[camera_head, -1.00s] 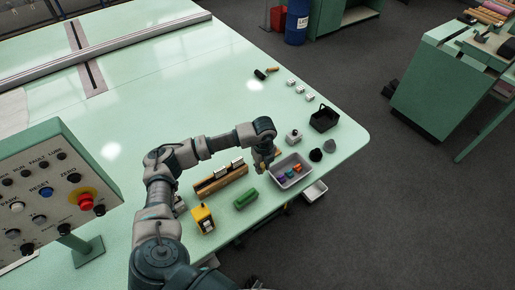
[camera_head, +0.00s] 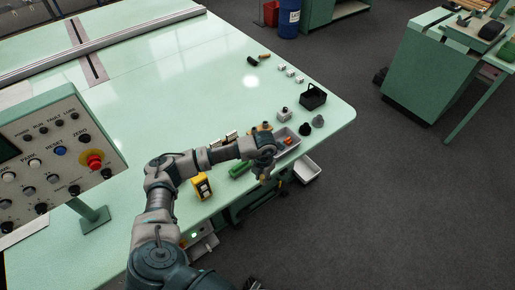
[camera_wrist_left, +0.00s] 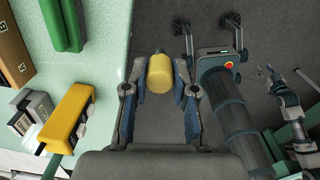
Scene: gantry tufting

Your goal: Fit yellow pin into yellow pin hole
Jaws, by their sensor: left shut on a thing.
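My left gripper (camera_wrist_left: 160,90) is shut on the yellow pin (camera_wrist_left: 160,73), a short yellow cylinder between its fingers in the left wrist view. In the head view this gripper (camera_head: 263,176) hangs beyond the table's near edge, in front of the grey tray. I cannot make out a yellow pin hole in either view. A wooden block stands on the table, mostly hidden behind my left arm in the head view; a brown block's edge (camera_wrist_left: 10,55) shows in the left wrist view. Another arm's end (camera_wrist_left: 272,80) shows at the right of that view, too small to tell its jaws.
The grey tray (camera_head: 278,152) holds orange pieces. A yellow box with buttons (camera_head: 202,187) and a green block (camera_head: 238,169) stand near the table edge. A black basket (camera_head: 313,96) and dark lumps lie farther right. A white bin (camera_head: 308,169) sits beyond the edge.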

